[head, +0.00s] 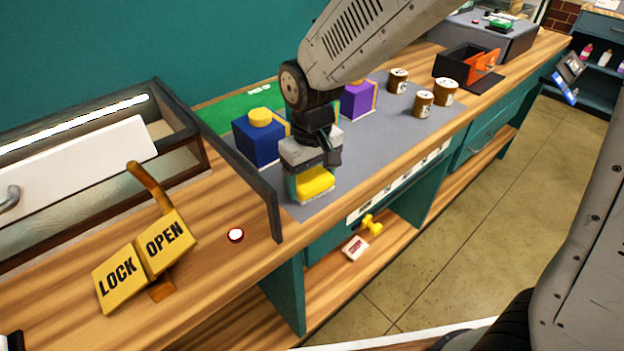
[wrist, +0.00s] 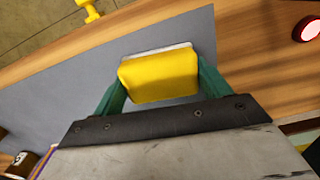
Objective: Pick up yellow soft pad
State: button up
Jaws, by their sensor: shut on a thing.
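The yellow soft pad (head: 314,182) is a small yellow block with a pale layer under it, at the near left part of the grey mat. My gripper (head: 307,187) is above it, pointing down, with its green fingers on either side of the pad. In the wrist view the pad (wrist: 160,76) sits between the two green fingers of my gripper (wrist: 155,85), which are shut on its sides. The pad is at or just above the mat; I cannot tell whether it touches.
A blue box with a yellow top (head: 258,140) and a purple box (head: 356,100) stand close behind my gripper. Several brown jars (head: 423,104) and a black bin (head: 462,68) are farther right. A lock/open sign (head: 147,262) and a round red-rimmed button (head: 236,235) are at left.

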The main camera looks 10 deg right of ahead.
aim_at(312, 179)
jog(key=shift+r, duration=0.7)
notch_tip(312, 179, up, 2)
jog(key=shift+s+r, duration=0.1)
jog(key=shift+s, duration=0.05)
jog(key=s+d+r, duration=0.1)
jog(key=s+d, duration=0.1)
jog(key=s, duration=1.3)
jog(key=shift+s+d, duration=0.25)
jog(key=shift+d, duration=0.05)
jog(key=shift+r, duration=0.1)
